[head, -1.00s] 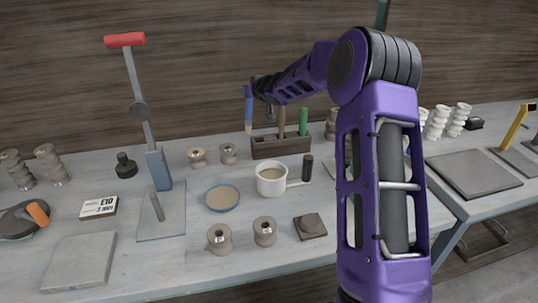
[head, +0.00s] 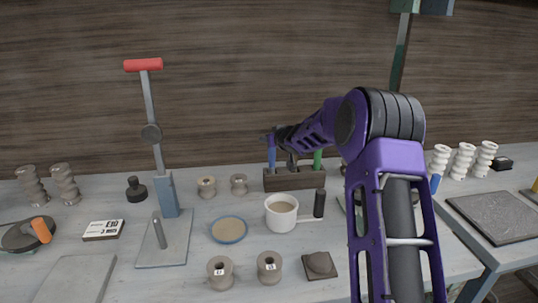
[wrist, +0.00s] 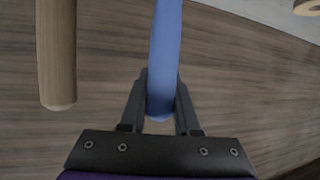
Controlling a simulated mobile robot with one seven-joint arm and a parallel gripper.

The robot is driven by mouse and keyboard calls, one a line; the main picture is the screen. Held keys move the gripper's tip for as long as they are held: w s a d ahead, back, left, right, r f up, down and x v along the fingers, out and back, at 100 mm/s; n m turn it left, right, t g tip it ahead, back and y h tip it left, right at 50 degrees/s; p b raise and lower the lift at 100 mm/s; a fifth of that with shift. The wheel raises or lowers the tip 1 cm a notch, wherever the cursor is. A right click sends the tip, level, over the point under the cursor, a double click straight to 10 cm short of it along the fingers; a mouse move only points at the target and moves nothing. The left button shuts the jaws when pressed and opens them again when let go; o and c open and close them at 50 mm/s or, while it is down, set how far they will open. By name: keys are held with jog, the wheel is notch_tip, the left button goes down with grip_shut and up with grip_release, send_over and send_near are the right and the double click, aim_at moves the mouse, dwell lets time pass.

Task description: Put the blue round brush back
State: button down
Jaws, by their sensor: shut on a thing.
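The blue round brush (head: 271,154) is upright at the left end of the dark wooden holder (head: 312,180) in the head view. Its lower end meets the holder's top edge there; I cannot tell whether it is inside a slot. My gripper (head: 271,138) is at the top of its handle, small and partly hidden by my arm. In the wrist view my gripper (wrist: 161,100) is shut on the end of the blue handle (wrist: 167,45). The bristles are hidden.
A green handle (head: 318,159) and a brownish handle (head: 292,161) stand in the holder. The wooden handle (wrist: 57,55) is left of the brush in the wrist view. A white mug (head: 281,217) and a dark upright cylinder (head: 319,203) stand in front of the holder.

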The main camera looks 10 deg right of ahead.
jog(key=shift+f+b, duration=0.55)
jog(key=shift+f, duration=1.15)
jog(key=shift+f, duration=0.15)
jog(key=c, duration=0.6)
grip_release()
jog(key=shift+c, duration=0.2)
jog(key=shift+r, duration=0.3)
jog(key=v, duration=1.2)
jog(key=shift+p, duration=0.3)
